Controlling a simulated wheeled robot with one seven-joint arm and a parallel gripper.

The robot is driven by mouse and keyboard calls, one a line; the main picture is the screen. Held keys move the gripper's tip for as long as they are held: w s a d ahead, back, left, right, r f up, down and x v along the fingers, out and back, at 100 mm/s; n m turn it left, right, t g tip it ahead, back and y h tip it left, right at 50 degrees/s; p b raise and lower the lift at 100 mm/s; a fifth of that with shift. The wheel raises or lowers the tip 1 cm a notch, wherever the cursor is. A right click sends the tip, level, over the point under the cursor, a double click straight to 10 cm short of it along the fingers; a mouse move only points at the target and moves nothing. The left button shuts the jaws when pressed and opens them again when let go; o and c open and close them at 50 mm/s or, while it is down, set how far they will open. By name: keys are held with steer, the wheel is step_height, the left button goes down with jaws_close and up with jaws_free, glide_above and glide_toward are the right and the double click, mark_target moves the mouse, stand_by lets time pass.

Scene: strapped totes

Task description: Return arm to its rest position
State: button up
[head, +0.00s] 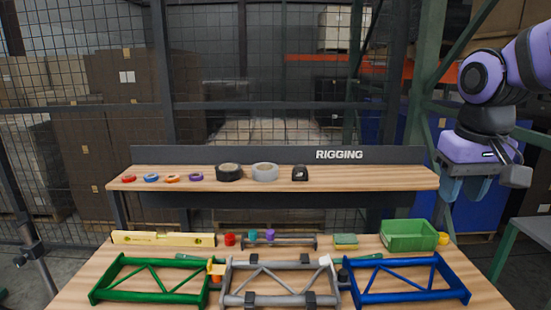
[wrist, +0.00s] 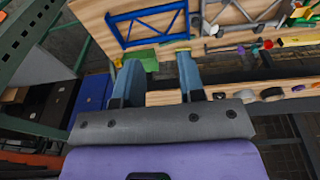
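My gripper (head: 463,192) is at the right of the head view, on my purple and black arm. It hangs in the air to the right of the shelf, with its blue-grey fingers pointing down. In the wrist view my gripper (wrist: 157,72) has its two fingers well apart, with nothing held between them. The workbench (head: 470,297) lies lower and to the left of the gripper in the head view.
On the bench are green, grey and blue frames (head: 408,294), a yellow level (head: 163,239) and a green bin (head: 408,235). Tape rolls (head: 229,172) lie on the RIGGING shelf (head: 400,178). A green post (head: 419,90) and mesh fence stand behind.

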steer(key=s+t, duration=0.3)
steer(key=s, duration=0.8)
steer(key=shift+r+t+y, duration=0.3)
steer(key=shift+r+t, duration=0.05)
steer(key=shift+t, duration=0.05)
